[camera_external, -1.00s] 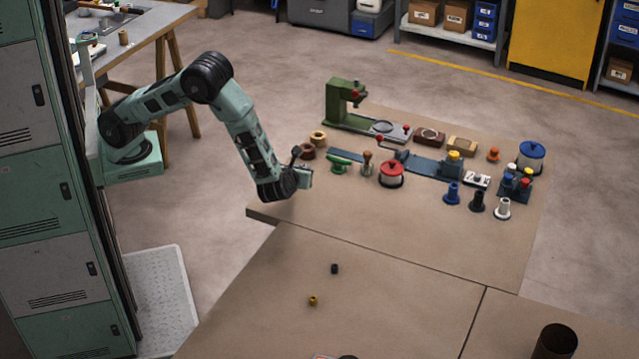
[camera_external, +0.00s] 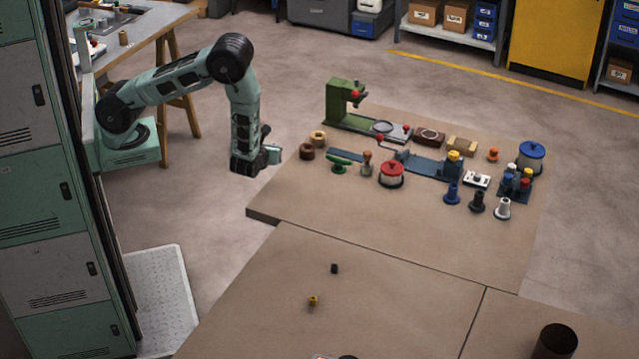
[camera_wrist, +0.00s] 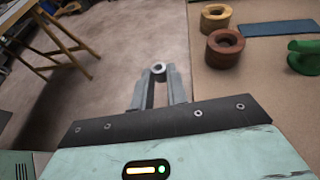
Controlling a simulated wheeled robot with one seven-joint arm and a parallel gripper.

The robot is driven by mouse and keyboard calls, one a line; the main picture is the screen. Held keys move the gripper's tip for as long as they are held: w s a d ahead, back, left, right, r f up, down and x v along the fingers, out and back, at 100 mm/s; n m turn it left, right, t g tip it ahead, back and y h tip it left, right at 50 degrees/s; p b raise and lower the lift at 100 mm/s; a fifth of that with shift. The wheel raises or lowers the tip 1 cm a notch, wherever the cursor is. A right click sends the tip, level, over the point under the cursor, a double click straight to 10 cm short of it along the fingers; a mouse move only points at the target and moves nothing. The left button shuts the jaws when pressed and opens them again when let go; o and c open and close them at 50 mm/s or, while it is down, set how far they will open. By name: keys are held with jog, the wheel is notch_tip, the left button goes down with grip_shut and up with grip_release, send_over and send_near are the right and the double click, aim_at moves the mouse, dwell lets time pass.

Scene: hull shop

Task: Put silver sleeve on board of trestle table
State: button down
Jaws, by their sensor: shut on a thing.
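My gripper (camera_external: 277,155) is raised off the left edge of the long workbench. In the wrist view its two fingers (camera_wrist: 160,82) are shut on a small silver sleeve (camera_wrist: 158,68), a short ring whose hole shows from above. In the external view the sleeve is too small or hidden to make out. The trestle table (camera_external: 155,23) stands at the top left, behind my arm's base, with wooden legs. Its legs also show at the upper left of the wrist view (camera_wrist: 72,38). Part of its top is cut off by the picture edge.
The trestle table carries a grey tray with tools (camera_external: 108,18) and a tan spool (camera_external: 123,38). The workbench (camera_external: 400,225) holds a green press (camera_external: 338,105), brown rings (camera_external: 307,152), a red-lidded jar (camera_external: 391,175) and several other parts. Green lockers (camera_external: 45,190) stand left. Open floor lies between.

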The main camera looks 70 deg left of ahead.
notch_tip(320, 180, up, 12)
jog(key=m+t+h+b, duration=0.5)
jog(key=m+t+h, duration=0.1)
jog(key=m+h, duration=0.5)
send_over(348, 256)
notch_tip(348, 256, down, 11)
jog(key=shift+r, duration=0.2)
jog(key=shift+f, duration=2.1)
